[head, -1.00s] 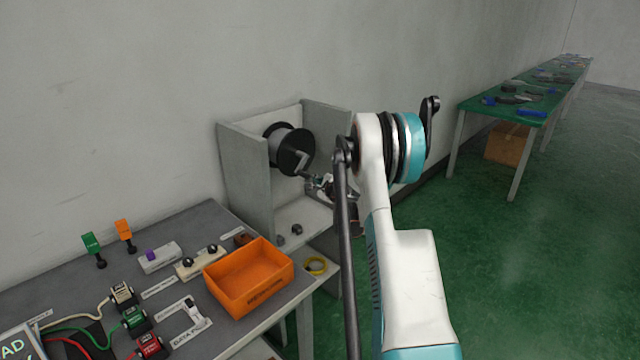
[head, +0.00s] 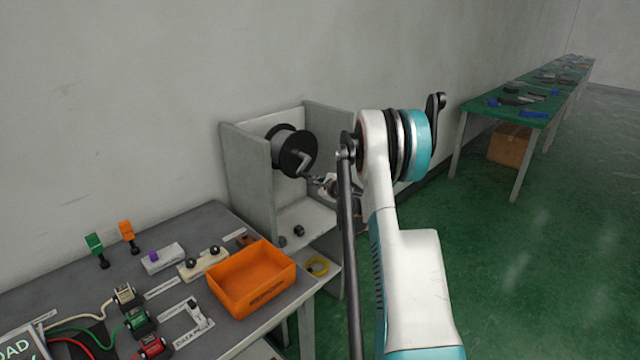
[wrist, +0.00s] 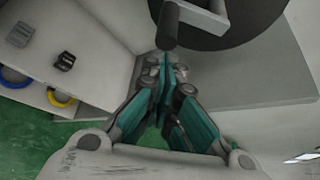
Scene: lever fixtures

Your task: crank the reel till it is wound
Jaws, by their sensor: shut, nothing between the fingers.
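The reel (head: 291,150) is a black-flanged drum with a grey core, mounted inside a grey open cabinet (head: 246,175). Its crank (head: 306,166) shows on the near face, pointing down and to the right. In the wrist view the dark reel disc (wrist: 228,22) fills the top, and the dark cylindrical crank handle (wrist: 168,25) hangs just beyond my fingertips. My gripper (wrist: 167,68) is shut with nothing between its fingers, its tips close to the handle's end. I cannot tell whether they touch. In the head view my gripper (head: 322,181) is small and partly hidden by my arm.
An orange bin (head: 252,278) and several connectors and switches sit on the grey bench at left. Cabinet walls stand close around the reel. A green table (head: 520,100) stands far right; the green floor between is clear.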

